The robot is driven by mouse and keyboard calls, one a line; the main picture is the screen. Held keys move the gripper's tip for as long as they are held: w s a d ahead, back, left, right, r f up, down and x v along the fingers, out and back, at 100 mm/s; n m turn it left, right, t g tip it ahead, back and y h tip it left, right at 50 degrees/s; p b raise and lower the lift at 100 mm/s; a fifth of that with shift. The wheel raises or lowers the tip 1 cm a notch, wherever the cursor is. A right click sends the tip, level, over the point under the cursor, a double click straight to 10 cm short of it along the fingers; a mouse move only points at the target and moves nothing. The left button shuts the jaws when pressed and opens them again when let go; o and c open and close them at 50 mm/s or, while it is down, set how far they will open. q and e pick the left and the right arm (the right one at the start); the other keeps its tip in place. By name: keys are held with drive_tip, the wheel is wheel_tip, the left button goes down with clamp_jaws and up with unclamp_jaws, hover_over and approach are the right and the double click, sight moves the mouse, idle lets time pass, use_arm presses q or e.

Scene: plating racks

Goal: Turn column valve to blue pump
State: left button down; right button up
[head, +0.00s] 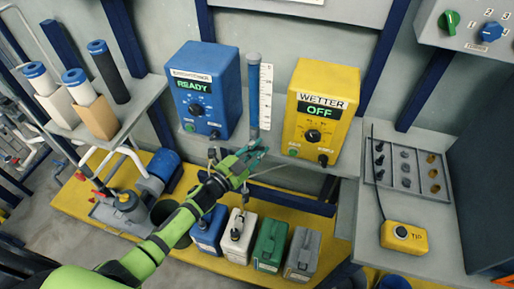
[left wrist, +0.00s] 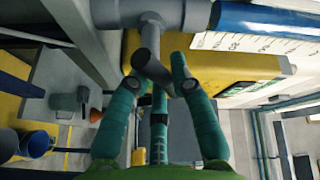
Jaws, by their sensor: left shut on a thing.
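The column (head: 254,90) is a slim blue-grey tube with a white scale beside it. It stands between the blue pump (head: 205,88), whose display reads READY, and the yellow WETTER pump (head: 319,113), whose display reads OFF. My left gripper (head: 247,161) is at the foot of the column. In the left wrist view, its teal fingers (left wrist: 158,78) are shut on the grey valve handle (left wrist: 150,42), just below the grey pipe tee (left wrist: 168,14). In the head view the gripper hides the valve, so which pump the handle faces is unclear. My right gripper is not in view.
Several jugs, including a green one (head: 270,245), stand on the yellow platform below my left arm. A side shelf (head: 445,240) at the right holds a tray of knobs (head: 408,168) and a yellow button box (head: 404,237). Bottles (head: 107,72) stand on the left shelf.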

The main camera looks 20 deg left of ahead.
use_arm(q)
drive_tip(key=c, duration=1.1)
unclamp_jaws()
drive_tip(key=v, duration=1.2)
